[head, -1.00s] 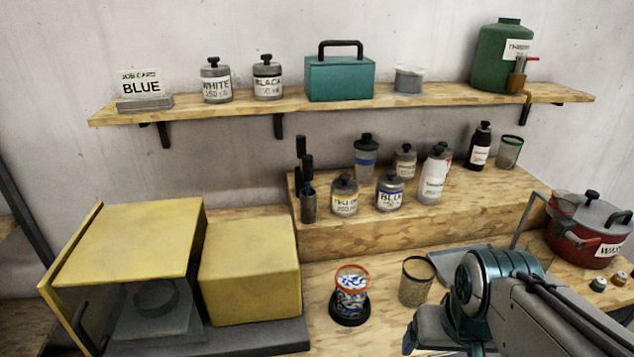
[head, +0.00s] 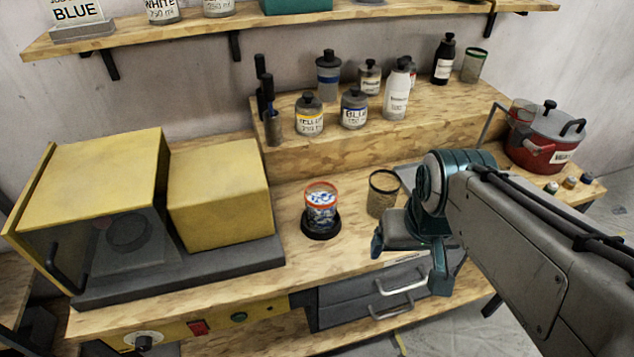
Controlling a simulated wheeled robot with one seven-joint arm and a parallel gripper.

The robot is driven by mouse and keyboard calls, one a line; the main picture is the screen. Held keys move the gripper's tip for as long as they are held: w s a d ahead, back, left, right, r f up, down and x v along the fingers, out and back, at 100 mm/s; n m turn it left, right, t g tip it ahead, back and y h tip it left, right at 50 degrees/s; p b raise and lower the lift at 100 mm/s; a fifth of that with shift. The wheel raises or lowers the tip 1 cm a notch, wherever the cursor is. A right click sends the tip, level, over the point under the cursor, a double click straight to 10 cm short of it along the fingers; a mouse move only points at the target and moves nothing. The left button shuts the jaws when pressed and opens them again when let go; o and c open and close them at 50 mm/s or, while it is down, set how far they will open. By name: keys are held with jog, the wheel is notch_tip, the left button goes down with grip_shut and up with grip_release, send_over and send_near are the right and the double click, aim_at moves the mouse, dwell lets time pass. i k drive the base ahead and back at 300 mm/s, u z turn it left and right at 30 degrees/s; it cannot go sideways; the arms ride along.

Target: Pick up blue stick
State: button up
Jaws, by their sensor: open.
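No piece is clearly a separate blue stick. A dark grey holder (head: 272,128) at the left end of the raised wooden step has several dark-handled sticks (head: 267,88) standing in it. A small bluish part shows near its rim, too small to make out. My gripper (head: 408,262) is open and empty, pointing down in front of the bench, above the drawer fronts. It is well to the right of and nearer than the holder, touching nothing that I can see.
A patterned cup (head: 321,208) on a black base and a mesh cup (head: 382,195) stand left of my gripper. Jars, including a BLUE-labelled jar (head: 354,110), line the step. A red pot (head: 546,140) is at right, a yellow box (head: 220,195) at left.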

aim_at(267, 81)
jog(key=k, duration=0.5)
jog(key=u, duration=0.8)
jog(key=i, duration=0.55)
jog(key=z, duration=0.05)
